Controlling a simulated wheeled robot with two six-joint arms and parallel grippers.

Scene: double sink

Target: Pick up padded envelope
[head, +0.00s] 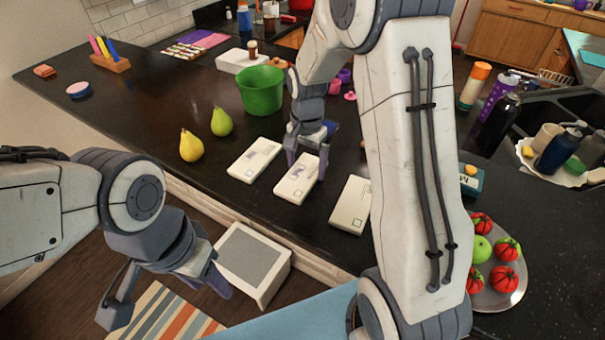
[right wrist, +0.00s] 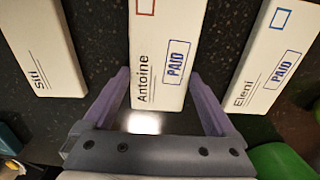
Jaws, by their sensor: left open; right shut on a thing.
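Three white padded envelopes lie in a row on the dark counter. The middle one (head: 294,191) is marked "Antoine" with a blue PAID stamp in the right wrist view (right wrist: 165,40). My right gripper (head: 306,168) is shut on this middle envelope, one finger on each side. The envelope on the left (head: 254,160) reads "Eleni" with a PAID stamp in the right wrist view (right wrist: 272,62). The envelope on the right (head: 349,206) carries a name like "Siti" and shows no stamp in the visible part (right wrist: 42,50). My left gripper (head: 165,302) is open and empty, low in front of the counter.
Two pears (head: 191,146) and a green bucket (head: 261,90) stand behind and left of the envelopes. A plate (head: 490,298) of tomatoes and a green apple is at right. The sink (head: 560,100) with bottles lies beyond.

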